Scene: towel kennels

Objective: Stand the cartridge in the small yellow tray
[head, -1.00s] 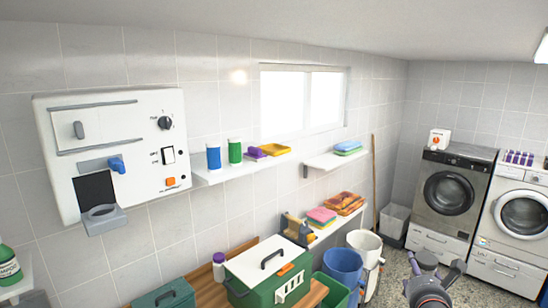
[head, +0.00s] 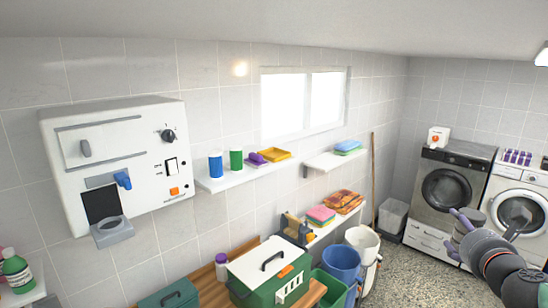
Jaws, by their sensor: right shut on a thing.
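A blue cylinder with a white top (head: 215,164) and a green one (head: 236,158) stand upright further left on that shelf. My right gripper (head: 474,226) is at the right, in front of the washing machines and far from the tray. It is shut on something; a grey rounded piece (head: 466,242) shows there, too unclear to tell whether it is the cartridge. My left gripper is out of view.
A white wall unit (head: 140,150) with a grey ring holder (head: 112,231) juts out at the left. Below the shelf are a green box with a white lid (head: 262,262), a blue bucket (head: 341,262) and a white bucket (head: 362,240). Free floor (head: 410,270) lies right of the buckets.

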